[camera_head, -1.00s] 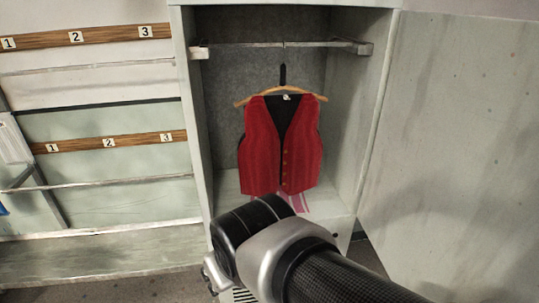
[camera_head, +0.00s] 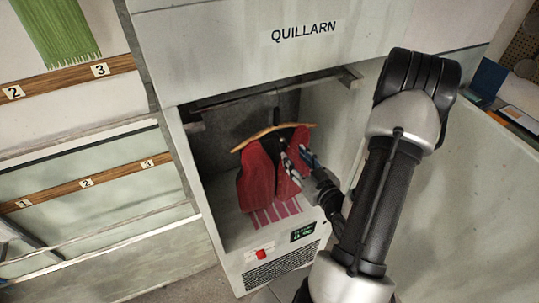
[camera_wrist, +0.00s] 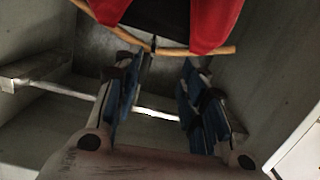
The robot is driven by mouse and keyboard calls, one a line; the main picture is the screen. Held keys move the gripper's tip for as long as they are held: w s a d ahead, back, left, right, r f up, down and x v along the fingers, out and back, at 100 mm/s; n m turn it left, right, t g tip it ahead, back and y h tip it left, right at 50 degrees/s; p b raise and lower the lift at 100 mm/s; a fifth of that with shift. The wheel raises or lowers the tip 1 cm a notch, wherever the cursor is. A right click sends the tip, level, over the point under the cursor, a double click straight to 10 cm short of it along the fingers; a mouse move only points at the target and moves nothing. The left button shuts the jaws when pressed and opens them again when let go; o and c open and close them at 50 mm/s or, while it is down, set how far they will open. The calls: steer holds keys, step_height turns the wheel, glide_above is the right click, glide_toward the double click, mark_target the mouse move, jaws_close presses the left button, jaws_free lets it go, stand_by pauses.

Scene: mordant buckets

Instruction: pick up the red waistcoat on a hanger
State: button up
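The red waistcoat (camera_head: 257,175) with a dark front opening hangs on a wooden hanger (camera_head: 250,140) inside the open cabinet. In the wrist view the picture is inverted, with the waistcoat (camera_wrist: 217,22) at the top edge and the hanger (camera_wrist: 205,51) just below it. My gripper (camera_head: 293,158) is in front of the waistcoat's right side in the head view. In the wrist view my gripper (camera_wrist: 157,64) is open, its blue-padded fingers apart, with the hanger's dark hook (camera_wrist: 151,48) showing between them. Whether the fingers touch it cannot be told.
A metal rail (camera_wrist: 155,112) crosses the cabinet. The cabinet's side wall (camera_head: 187,170) and its header marked QUILLARN (camera_head: 225,50) bound the opening. A striped red-and-white cloth (camera_head: 272,213) lies below the waistcoat. A red button (camera_head: 262,254) and small display (camera_head: 302,232) are on the front.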

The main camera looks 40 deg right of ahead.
step_height(320, 180, up, 3)
steer(key=s+m+t+p, duration=0.1)
steer(key=s, duration=0.1)
steer(key=b, duration=1.2)
glide_toward(278, 120)
steer(key=w+a+f, duration=0.1)
steer(key=shift+t+h, duration=0.3)
steer(key=p+x, duration=0.2)
steer(key=x, duration=0.3)
steer(key=shift+w+d+r, duration=0.1)
steer(key=shift+w+r, duration=0.05)
steer(key=x, duration=0.1)
steer(key=p+x, duration=0.1)
steer(key=x, duration=0.2)
steer(key=shift+w+d, duration=0.3)
steer(key=shift+d, duration=0.15)
steer(key=shift+s, duration=0.1)
steer(key=shift+c, duration=0.4)
jaws_close()
